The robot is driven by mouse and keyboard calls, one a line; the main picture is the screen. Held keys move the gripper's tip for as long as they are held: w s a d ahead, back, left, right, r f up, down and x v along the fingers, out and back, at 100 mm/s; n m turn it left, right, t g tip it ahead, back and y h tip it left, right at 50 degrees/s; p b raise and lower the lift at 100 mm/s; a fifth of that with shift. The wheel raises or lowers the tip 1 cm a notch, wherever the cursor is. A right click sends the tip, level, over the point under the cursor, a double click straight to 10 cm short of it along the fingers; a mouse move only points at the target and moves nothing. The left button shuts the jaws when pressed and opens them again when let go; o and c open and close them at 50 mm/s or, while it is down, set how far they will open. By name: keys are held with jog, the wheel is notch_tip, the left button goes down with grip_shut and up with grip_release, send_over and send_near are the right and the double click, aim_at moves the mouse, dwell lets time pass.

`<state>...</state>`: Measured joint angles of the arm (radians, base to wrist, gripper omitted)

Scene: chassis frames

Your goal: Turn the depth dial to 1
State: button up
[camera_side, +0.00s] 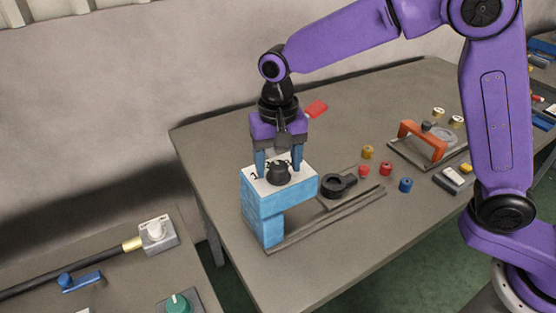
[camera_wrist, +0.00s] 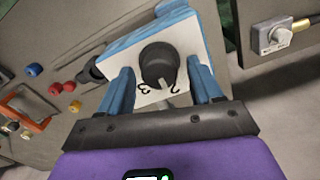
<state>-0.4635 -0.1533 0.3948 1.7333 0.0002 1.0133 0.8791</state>
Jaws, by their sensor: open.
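The depth dial is a black round knob (camera_side: 279,173) on a white plate (camera_side: 259,184) on top of a light-blue block (camera_side: 262,208). My gripper (camera_side: 279,161) points down over it, with one blue finger on each side. In the wrist view the open fingers (camera_wrist: 163,82) flank the knob (camera_wrist: 157,64), with gaps visible beside it. The digits 3 and 2 show on the plate (camera_wrist: 188,45) near the knob's lower edge. The other marks are hidden or too small to read. I cannot tell which digit the knob points to.
A red piece (camera_side: 316,108) is behind my gripper. Another bench with a white-knobbed box (camera_side: 157,232) is lower left.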

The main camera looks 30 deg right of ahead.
jog(key=c, duration=1.1)
jog(key=shift+o, duration=0.2)
jog(key=shift+n, duration=0.3)
jog(key=n, duration=0.4)
jog(key=shift+a, duration=0.1)
jog(key=shift+n, duration=2.2)
jog(key=o, duration=1.1)
jog(key=shift+c, duration=0.2)
